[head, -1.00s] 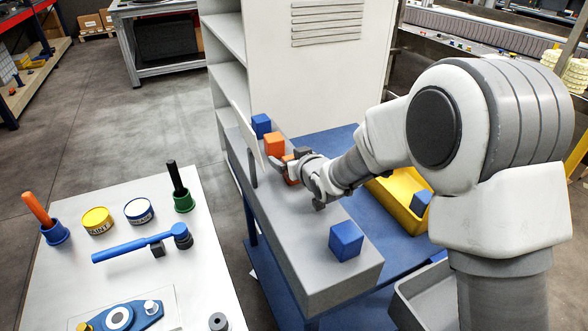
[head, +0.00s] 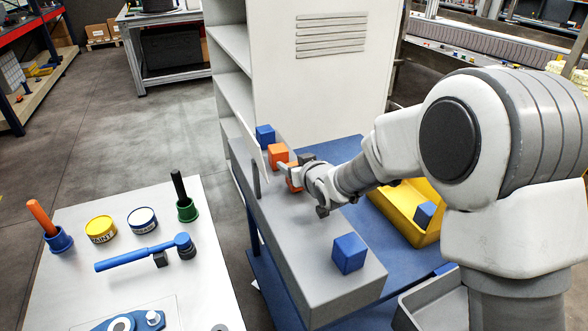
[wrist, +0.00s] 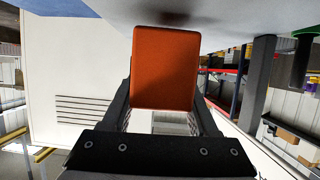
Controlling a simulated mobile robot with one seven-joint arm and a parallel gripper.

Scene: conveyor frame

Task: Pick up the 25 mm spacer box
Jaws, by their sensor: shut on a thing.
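My gripper (head: 291,173) is shut on an orange box (wrist: 165,68), one finger on each side of it in the wrist view. In the head view this box (head: 294,182) is mostly hidden by the gripper, over the grey bench top (head: 315,270). I cannot tell whether it touches the top. No size label is readable on it. A second orange box (head: 278,154) stands just behind it, and a blue box (head: 265,135) farther back. Another blue box (head: 348,253) stands near the front of the bench top.
A thin upright panel (head: 249,160) runs along the bench's left edge, close to the gripper. A yellow bin (head: 397,214) with a blue box (head: 424,214) is at right. A grey tray (head: 420,305) is in front of it. A white table (head: 140,220) with tools and cans is at left.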

